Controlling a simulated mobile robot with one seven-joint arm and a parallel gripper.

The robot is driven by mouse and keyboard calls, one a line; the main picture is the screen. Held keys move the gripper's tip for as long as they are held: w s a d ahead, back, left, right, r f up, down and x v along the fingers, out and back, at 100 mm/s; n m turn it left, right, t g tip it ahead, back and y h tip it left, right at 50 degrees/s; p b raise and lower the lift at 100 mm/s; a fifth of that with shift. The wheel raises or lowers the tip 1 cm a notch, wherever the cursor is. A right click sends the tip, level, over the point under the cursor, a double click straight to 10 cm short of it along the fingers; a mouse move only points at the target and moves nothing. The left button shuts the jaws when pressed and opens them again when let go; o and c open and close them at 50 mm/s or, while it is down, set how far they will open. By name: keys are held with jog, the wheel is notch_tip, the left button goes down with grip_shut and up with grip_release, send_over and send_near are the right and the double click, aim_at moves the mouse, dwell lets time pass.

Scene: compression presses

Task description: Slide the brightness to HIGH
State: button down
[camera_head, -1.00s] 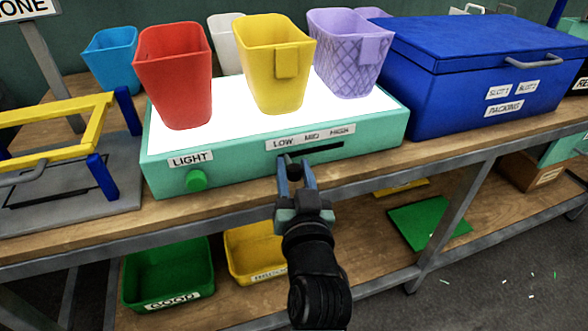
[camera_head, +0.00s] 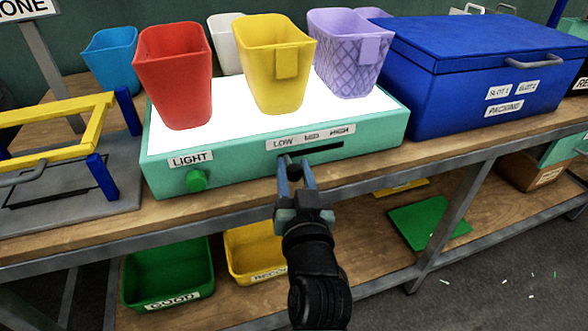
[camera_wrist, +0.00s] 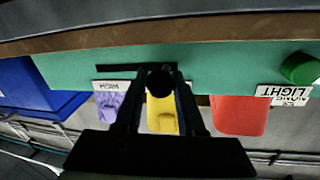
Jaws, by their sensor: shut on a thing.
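The teal light box (camera_head: 240,162) has a bright white top and stands on the upper shelf. Its front has a dark slot (camera_head: 326,147) under the labels LOW (camera_head: 283,143), MID (camera_head: 312,136) and HIGH (camera_head: 342,130). A black slider knob (camera_wrist: 160,83) sits near the LOW end of the slot. My gripper (camera_head: 296,168) is shut on this knob, with one finger on each side, and hides part of it in the head view. The wrist view is upside down; there the slot (camera_wrist: 112,69) runs left from the knob towards the HIGH label (camera_wrist: 108,86).
A green round knob (camera_head: 196,180) is under the LIGHT label at the left. Red (camera_head: 174,80), yellow (camera_head: 273,70) and purple (camera_head: 350,55) bins stand on the lit top. A blue case (camera_head: 470,60) stands to the right. The space before the slot is clear.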

dwell(0.3)
jog(key=d+b, duration=0.1)
jog(key=d, duration=0.2)
jog(key=w+d+b, duration=0.1)
jog(key=d+b, duration=0.1)
jog(key=d, duration=0.1)
jog(key=w+d+b, duration=0.1)
jog(key=d, duration=0.2)
jog(key=shift+w+f+b, duration=0.15)
jog(key=shift+w+b, duration=0.05)
jog(key=shift+b, duration=0.15)
jog(key=shift+w+d+r, duration=0.1)
jog(key=shift+d+r, duration=0.1)
jog(key=shift+d, duration=0.4)
jog(key=c, duration=0.5)
grip_release()
jog(key=s, duration=0.4)
jog(key=s+p, duration=0.1)
jog(key=s, duration=0.8)
jog(key=shift+d+p, duration=0.3)
jog(key=shift+d, duration=0.1)
